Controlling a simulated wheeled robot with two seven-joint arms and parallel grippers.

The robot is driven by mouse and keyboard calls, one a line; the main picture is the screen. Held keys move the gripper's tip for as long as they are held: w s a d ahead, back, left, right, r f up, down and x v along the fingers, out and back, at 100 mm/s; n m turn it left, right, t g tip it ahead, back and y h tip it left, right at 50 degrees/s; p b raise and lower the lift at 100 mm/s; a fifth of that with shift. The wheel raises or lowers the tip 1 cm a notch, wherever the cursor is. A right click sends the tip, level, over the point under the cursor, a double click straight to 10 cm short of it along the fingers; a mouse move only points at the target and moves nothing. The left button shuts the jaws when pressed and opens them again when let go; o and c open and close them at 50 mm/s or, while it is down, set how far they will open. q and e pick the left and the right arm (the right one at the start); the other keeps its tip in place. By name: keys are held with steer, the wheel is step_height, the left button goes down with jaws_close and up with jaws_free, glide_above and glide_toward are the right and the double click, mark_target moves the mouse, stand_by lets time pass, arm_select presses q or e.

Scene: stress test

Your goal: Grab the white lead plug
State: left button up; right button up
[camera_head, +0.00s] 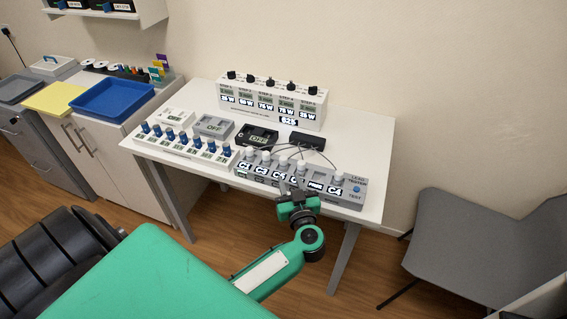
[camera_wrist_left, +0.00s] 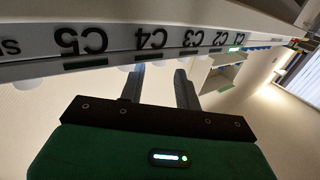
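Several white plugs (camera_head: 265,156) stand in a row along the top of the grey lead tester (camera_head: 347,190), whose front carries labels such as C4. Thin dark leads run from a small black box (camera_head: 307,141) towards them. I cannot tell one white plug apart as the task's. My left gripper (camera_head: 291,189) is at the front of the tester, around its middle. In the left wrist view its two fingers (camera_wrist_left: 160,84) are apart with no plug visible between them, close by the upside-down C4 and C3 labels (camera_wrist_left: 150,38). My right gripper is not in view.
A white panel with blue knobs (camera_head: 184,147) lies left of the tester. A white unit with black knobs (camera_head: 272,102) stands behind. Small display boxes (camera_head: 213,125) fill the middle of the white table (camera_head: 372,132). A grey chair (camera_head: 470,240) stands to the right.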

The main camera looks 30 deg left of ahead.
mark_target(284, 163)
arm_select(q)
steer(key=x, duration=0.5)
steer(key=shift+w+a+r+p, duration=0.1)
steer(key=shift+r+p, duration=0.25)
steer(key=shift+r, duration=0.05)
steer(key=shift+w+a+f, duration=0.1)
steer(key=shift+w+a, duration=0.1)
steer(key=shift+a, duration=0.05)
steer(key=c, duration=0.5)
jaws_close()
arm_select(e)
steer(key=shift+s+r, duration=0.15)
